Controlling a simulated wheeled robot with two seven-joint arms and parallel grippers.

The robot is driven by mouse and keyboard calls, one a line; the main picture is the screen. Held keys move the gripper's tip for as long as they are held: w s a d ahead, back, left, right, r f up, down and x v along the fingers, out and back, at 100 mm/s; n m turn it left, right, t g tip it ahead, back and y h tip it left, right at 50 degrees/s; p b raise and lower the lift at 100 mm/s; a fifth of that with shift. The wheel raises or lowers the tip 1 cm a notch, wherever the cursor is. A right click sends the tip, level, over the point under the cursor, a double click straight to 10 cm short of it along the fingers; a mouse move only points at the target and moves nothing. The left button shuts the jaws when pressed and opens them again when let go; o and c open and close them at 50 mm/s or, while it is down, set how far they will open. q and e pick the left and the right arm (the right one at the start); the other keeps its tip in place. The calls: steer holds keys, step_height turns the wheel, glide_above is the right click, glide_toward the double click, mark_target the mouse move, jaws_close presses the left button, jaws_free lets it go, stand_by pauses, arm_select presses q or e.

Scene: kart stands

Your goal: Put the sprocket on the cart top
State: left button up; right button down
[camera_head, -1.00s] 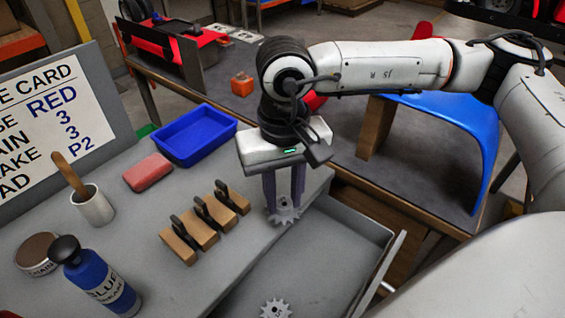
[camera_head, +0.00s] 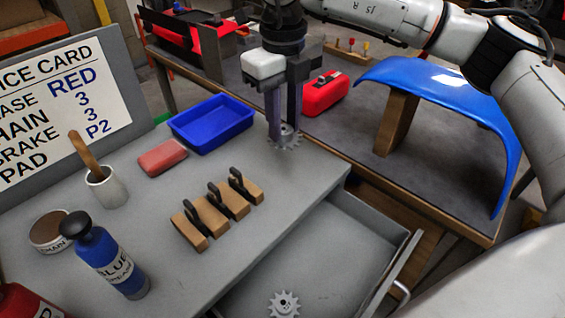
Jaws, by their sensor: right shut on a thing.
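A grey toothed sprocket (camera_head: 286,139) is between the fingertips of my right gripper (camera_head: 283,125). The gripper points down and is shut on it, over the right back part of the grey cart top (camera_head: 275,180), right of the blue tray. I cannot tell whether the sprocket touches the surface. A second sprocket (camera_head: 284,304) lies in the open drawer (camera_head: 325,255) below the cart top. My left gripper is not in view.
On the cart top are a blue tray (camera_head: 212,124), a red block (camera_head: 162,158), several brake pads (camera_head: 217,212), a cup (camera_head: 106,188), a tin (camera_head: 50,231) and a blue bottle (camera_head: 108,262). A workbench behind holds a blue fender (camera_head: 440,80) and a red case (camera_head: 325,93).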

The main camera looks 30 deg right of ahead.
steer(key=m, duration=0.1)
steer(key=w+m, duration=0.1)
steer(key=m, duration=0.1)
steer(key=r+m, duration=0.1)
steer(key=shift+w+d+m, duration=0.15)
steer(key=shift+d+m, duration=0.05)
steer(key=shift+m, duration=0.2)
steer(key=m, duration=0.3)
steer(key=shift+w+d+r+m, duration=0.15)
steer(key=shift+w+r+m, duration=0.15)
steer(key=shift+w+m, duration=0.1)
steer(key=shift+f, duration=0.3)
steer(key=shift+m, duration=0.3)
step_height(320, 180, down, 9)
steer(key=shift+f, duration=0.15)
steer(key=shift+f, duration=0.1)
steer(key=shift+f, duration=0.15)
steer(key=c, duration=1.4)
jaws_free()
